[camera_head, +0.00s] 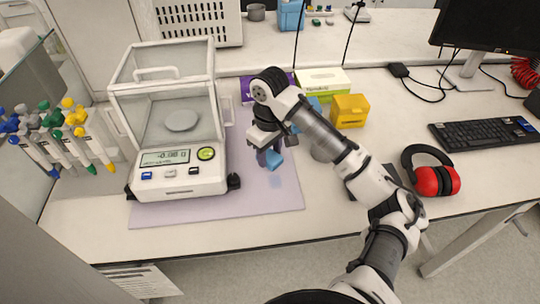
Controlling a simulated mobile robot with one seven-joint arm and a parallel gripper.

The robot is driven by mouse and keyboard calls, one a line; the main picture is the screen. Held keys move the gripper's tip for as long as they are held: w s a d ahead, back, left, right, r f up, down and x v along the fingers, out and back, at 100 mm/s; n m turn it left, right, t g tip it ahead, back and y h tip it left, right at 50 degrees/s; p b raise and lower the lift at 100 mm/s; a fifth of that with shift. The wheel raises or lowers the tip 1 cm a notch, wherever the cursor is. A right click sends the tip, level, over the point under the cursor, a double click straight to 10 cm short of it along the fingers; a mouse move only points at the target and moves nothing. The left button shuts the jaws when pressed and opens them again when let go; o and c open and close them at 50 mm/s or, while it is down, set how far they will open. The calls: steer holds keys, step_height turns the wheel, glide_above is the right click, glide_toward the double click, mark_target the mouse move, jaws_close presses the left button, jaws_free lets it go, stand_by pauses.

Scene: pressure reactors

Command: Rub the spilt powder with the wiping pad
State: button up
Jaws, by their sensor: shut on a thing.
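My gripper (268,149) is over the lilac mat, just right of the balance. It points down and is shut on a blue wiping pad (273,160). The pad is low, at or just above the mat; I cannot tell whether it touches. A faint bluish patch (279,182) shows on the mat just in front of the pad; it may be the spilt powder, but it is too faint to be sure. The gripper and pad hide the mat behind them.
The balance (180,182) with its glass draft shield stands left of my gripper on the mat (215,213). Behind are a purple box (247,88), a green-white box (322,82) and a yellow box (349,110). Red earmuffs (436,181) and a keyboard (487,134) lie right. Pipettes (75,125) stand left.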

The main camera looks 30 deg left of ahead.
steer(key=shift+s+r, duration=0.1)
steer(key=shift+r, duration=0.95)
